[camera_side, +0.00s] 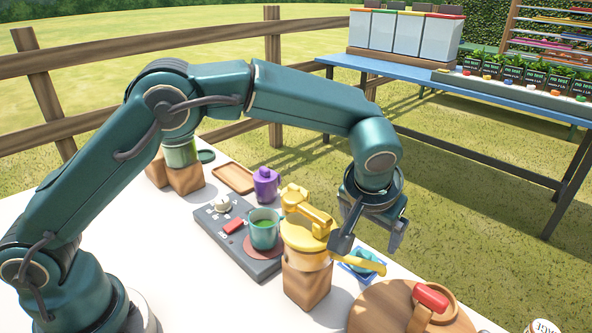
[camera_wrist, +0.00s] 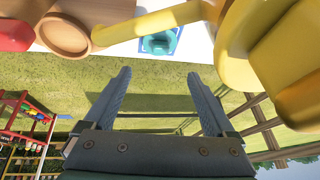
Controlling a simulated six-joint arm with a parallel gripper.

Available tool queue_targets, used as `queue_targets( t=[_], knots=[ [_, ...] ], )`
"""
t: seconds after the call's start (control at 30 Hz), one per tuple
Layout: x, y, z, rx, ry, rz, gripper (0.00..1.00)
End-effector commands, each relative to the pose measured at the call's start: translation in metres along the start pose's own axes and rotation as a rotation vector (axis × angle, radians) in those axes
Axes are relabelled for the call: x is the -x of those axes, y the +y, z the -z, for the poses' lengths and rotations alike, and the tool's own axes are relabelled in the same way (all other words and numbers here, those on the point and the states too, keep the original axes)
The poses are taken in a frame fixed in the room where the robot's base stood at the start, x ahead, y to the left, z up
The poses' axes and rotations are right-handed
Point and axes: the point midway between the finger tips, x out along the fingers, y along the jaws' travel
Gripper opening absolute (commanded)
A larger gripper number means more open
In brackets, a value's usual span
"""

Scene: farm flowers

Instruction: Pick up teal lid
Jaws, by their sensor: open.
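A teal round piece that looks like the teal lid (camera_side: 366,262) rests on a small blue square holder (camera_side: 352,273) on the white table. In the wrist view the teal lid (camera_wrist: 158,44) and blue holder (camera_wrist: 176,34) show beyond my fingertips, near the table edge. My gripper (camera_side: 370,238) is open and empty, above the lid in the side view and apart from it. In the wrist view my gripper (camera_wrist: 159,76) has its two fingers wide apart with grass between them. The yellow spout partly hides the lid and holder.
A yellow pitcher (camera_side: 305,235) on a wooden block (camera_side: 308,283) stands close left of my gripper; its spout reaches toward the lid. A teal cup (camera_side: 264,234) sits on a grey scale-like device (camera_side: 225,243). A round wooden board (camera_side: 375,306) and red-topped piece (camera_side: 430,297) lie in front.

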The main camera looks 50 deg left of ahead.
Motion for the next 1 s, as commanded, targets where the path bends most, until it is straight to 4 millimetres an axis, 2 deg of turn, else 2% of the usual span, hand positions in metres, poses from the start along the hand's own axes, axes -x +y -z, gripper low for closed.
queue_targets(
  t=[0.03, 0.13, 0.5, 0.87, 0.97, 1.0],
  knots=[
    [-0.007, 0.005, -0.009, -0.02, -0.019, 0.006, 0.9],
    [-0.015, 0.008, -0.016, -0.038, -0.034, 0.011, 0.9],
    [-0.056, 0.008, -0.018, -0.04, -0.034, 0.01, 0.9],
    [-0.062, 0.008, -0.018, -0.04, -0.032, 0.008, 0.9],
    [-0.062, 0.008, -0.018, -0.04, -0.032, 0.008, 0.56],
    [-0.062, 0.008, -0.018, -0.04, -0.032, 0.008, 0.4]
  ],
)
